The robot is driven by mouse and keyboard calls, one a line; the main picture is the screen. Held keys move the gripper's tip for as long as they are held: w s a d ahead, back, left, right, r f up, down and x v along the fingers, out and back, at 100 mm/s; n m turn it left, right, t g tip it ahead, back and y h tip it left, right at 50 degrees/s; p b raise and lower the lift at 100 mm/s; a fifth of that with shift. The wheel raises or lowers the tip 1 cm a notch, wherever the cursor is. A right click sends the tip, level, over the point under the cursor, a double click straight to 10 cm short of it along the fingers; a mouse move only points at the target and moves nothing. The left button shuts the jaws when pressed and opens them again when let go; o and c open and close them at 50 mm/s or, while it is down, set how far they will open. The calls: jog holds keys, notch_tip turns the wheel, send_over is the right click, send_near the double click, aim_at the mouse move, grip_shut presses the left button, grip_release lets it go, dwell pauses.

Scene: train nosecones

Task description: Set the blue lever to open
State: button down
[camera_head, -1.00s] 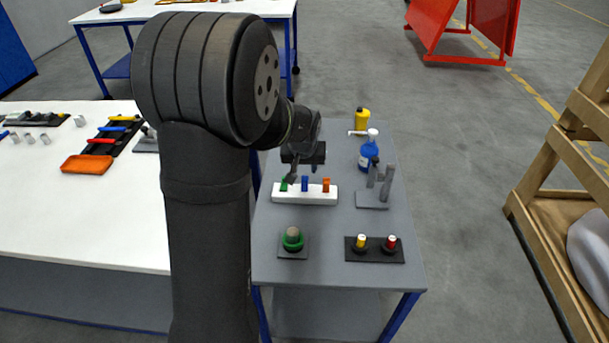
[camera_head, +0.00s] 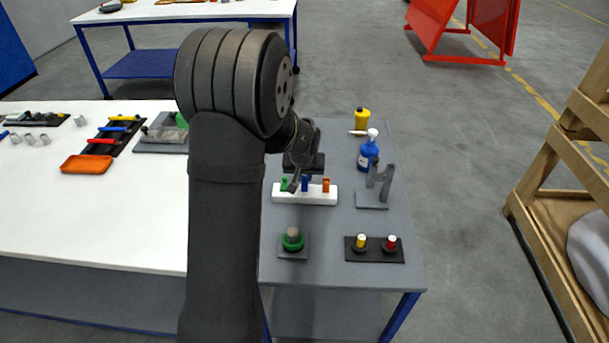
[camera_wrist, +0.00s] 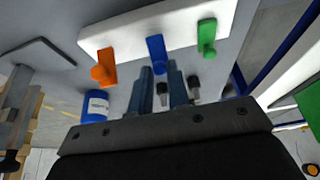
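A white block (camera_head: 312,199) on the grey table carries a green lever (camera_head: 284,184), a blue lever (camera_head: 305,183) and an orange lever (camera_head: 326,185). In the wrist view the blue lever (camera_wrist: 157,52) is in the middle, with the orange lever (camera_wrist: 105,68) to its left and the green lever (camera_wrist: 207,38) to its right. My gripper (camera_wrist: 161,74) is open, its two fingers apart, with the tips close to the blue lever's free end, roughly to either side. I cannot tell whether they touch it. In the head view my gripper (camera_head: 294,184) is just above the block.
A blue bottle (camera_head: 368,154), a yellow bottle (camera_head: 361,120) and a grey stand (camera_head: 372,198) are to the right and behind. A green ring on a plate (camera_head: 292,241) and a black base with yellow and red knobs (camera_head: 374,249) are in front. A white table (camera_head: 100,220) adjoins at left.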

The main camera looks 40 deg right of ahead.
jog(key=shift+s+a+t+h, duration=0.3)
jog(key=shift+a+t+h, duration=0.1)
jog(key=shift+t+h, duration=0.1)
dwell(0.3)
jog(key=c, duration=1.4)
grip_release()
jog(key=shift+o, duration=0.2)
jog(key=shift+r, duration=0.1)
jog(key=v, duration=1.7)
jog(key=shift+s, duration=0.15)
jog(key=shift+a, duration=0.1)
